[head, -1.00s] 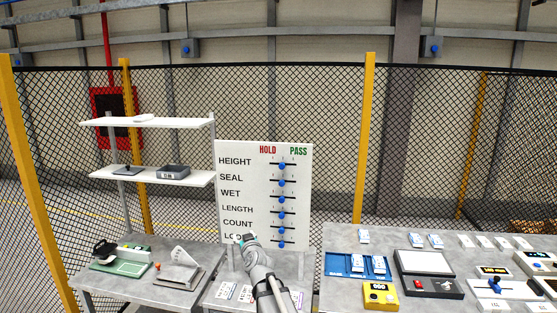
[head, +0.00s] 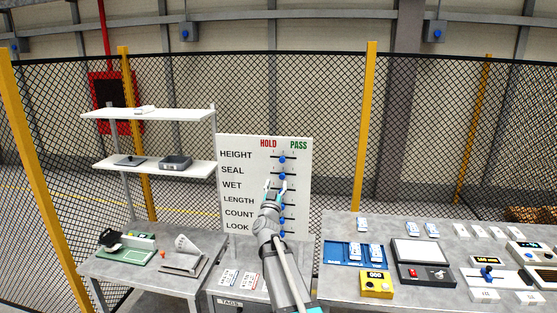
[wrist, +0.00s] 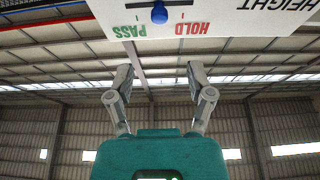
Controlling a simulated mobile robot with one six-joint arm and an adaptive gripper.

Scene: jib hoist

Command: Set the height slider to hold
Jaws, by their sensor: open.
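The white board (head: 240,198) stands upright behind the bench, with HOLD in red and PASS in green above its rows. The blue height slider knob (head: 282,159) is in the top row, about midway between the two labels. In the wrist view the board is upside down at the top, and the height knob (wrist: 159,13) is near its edge. My gripper (head: 275,186) is in front of the board, below the height knob in the picture. In the wrist view my gripper (wrist: 160,75) is open and empty, its fingers apart from the knob.
Other blue slider knobs (head: 282,175) sit in the rows below, some partly hidden by my arm. White shelves (head: 155,167) stand to the left. Benches with trays and devices (head: 376,284) extend on both sides. A black mesh fence (head: 335,110) runs behind.

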